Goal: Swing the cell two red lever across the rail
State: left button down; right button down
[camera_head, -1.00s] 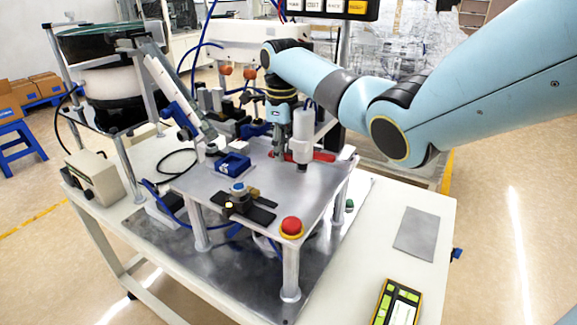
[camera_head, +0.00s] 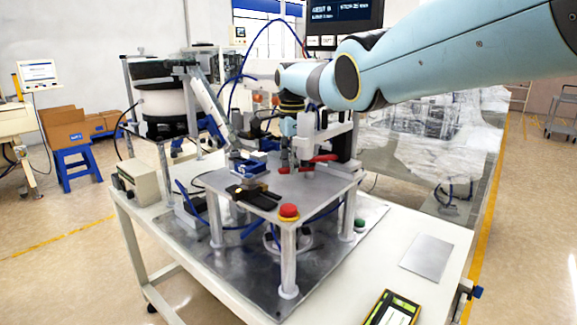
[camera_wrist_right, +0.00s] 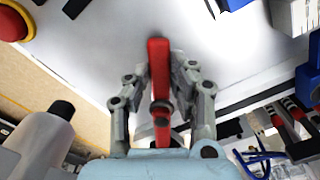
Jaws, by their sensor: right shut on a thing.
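The red lever (camera_wrist_right: 158,62) stands up between the fingers of my right gripper (camera_wrist_right: 160,80) in the right wrist view, with its lower part running back toward the palm. The fingers are shut on it from both sides. In the head view my right gripper (camera_head: 289,158) points down just above the metal plate (camera_head: 300,187), at its far side. A red bar (camera_head: 325,158) shows there beside the gripper, partly hidden by it. I cannot make out the rail or a cell number. My left gripper is not in view.
A red button (camera_head: 289,211) stands at the plate's near corner, with a black clamp-like part (camera_head: 253,196) left of it. A white upright cylinder unit stands close right of the gripper.

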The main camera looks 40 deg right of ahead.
jog(key=shift+s+a+r+n+p, duration=0.1)
jog(key=shift+s+r+n+p, duration=0.15)
jog(key=shift+n+p, duration=0.45)
jog(key=shift+s+f+n+p, duration=0.15)
jog(key=shift+n+p, duration=0.25)
jog(key=shift+p, duration=0.35)
jog(key=c, duration=1.2)
grip_release()
jog(key=shift+a+f, duration=0.1)
jog(key=shift+o, duration=0.2)
notch_tip(320, 180, up, 12)
